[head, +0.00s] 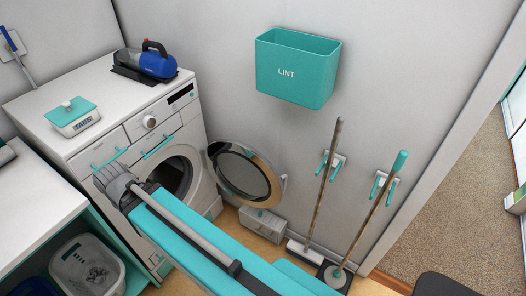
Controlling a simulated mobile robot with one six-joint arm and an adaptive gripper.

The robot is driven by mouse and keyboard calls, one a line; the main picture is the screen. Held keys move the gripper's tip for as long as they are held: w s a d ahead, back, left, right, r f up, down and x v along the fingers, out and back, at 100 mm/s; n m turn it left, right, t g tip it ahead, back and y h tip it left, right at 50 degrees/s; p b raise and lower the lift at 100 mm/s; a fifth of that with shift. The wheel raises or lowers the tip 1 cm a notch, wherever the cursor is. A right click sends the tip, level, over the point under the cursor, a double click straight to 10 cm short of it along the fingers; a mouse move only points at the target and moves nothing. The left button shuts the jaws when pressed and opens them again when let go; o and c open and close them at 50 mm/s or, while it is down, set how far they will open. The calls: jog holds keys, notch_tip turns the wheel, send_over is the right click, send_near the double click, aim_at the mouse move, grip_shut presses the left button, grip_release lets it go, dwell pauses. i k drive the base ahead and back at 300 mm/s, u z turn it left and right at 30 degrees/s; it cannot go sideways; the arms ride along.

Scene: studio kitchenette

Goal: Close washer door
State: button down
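The white washer (191,138) stands against the back wall at the left. Its round door (240,172), with a chrome rim and dark glass, stands wide open, swung out to the right of the drum opening (172,178). My teal and grey arm reaches from the bottom of the view toward the washer front, left of the door. It covers the lower left of the drum opening. I make out no gripper fingers, and the arm appears apart from the door.
A blue handheld vacuum (157,63) and a tabs box (72,115) sit on top. A teal lint bin (296,68) hangs on the wall. A broom (323,190) and a mop (372,215) stand right of the door. A counter (30,205) is at left.

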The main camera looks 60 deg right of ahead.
aim_at(277, 189)
jog(key=z, duration=0.85)
jog(key=k, duration=1.2)
jog(key=u, duration=0.3)
jog(key=i, duration=1)
jog(key=z, duration=0.05)
